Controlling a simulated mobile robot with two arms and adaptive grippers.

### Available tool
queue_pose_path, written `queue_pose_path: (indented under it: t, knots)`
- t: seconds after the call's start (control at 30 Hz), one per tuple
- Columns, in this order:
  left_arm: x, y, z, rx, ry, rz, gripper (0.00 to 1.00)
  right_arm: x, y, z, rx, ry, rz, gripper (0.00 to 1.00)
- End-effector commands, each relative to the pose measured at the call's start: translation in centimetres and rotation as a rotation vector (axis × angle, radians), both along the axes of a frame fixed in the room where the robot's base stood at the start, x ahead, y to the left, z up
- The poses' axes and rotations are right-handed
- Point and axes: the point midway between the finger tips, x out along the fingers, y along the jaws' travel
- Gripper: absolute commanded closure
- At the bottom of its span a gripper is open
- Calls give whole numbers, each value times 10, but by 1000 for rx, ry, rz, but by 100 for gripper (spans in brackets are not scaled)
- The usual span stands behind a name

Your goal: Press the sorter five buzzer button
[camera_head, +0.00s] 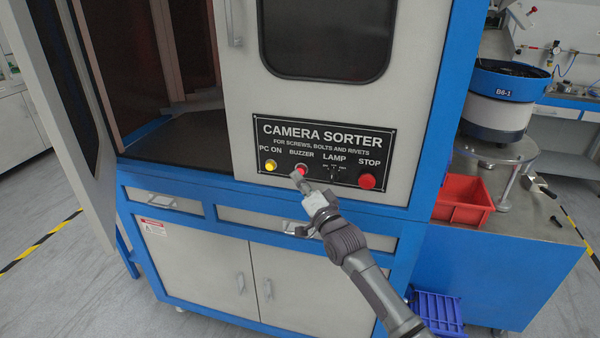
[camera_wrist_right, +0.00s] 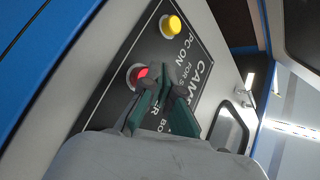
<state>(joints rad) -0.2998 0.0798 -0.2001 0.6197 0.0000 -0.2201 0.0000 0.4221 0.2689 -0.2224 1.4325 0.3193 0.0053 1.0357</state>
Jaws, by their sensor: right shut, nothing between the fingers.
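The red buzzer button (camera_head: 301,170) sits under the word BUZZER on the black CAMERA SORTER panel (camera_head: 325,131). My right gripper (camera_head: 299,178) is shut and empty, with its fingertips right in front of this button and covering part of it. In the right wrist view, the red buzzer button (camera_wrist_right: 139,74) shows beside the closed fingers (camera_wrist_right: 163,85). I cannot tell whether the fingertips touch it. My left gripper is not in view.
On the same panel are a yellow PC ON button (camera_head: 270,165), a LAMP switch (camera_head: 333,172) and a red STOP button (camera_head: 367,181). An open cabinet door (camera_head: 70,110) stands at the left. A red bin (camera_head: 462,199) sits at the right.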

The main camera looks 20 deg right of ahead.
Motion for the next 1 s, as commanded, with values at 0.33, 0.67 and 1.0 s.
queue_pose_path:
  t: [0.33,0.67,1.0]
  knots:
    - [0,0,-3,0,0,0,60,3,-2,-1,0,0,0,100]
    - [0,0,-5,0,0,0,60,7,-5,0,-1,0,0,100]
    - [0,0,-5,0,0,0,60,7,-5,0,0,0,0,100]
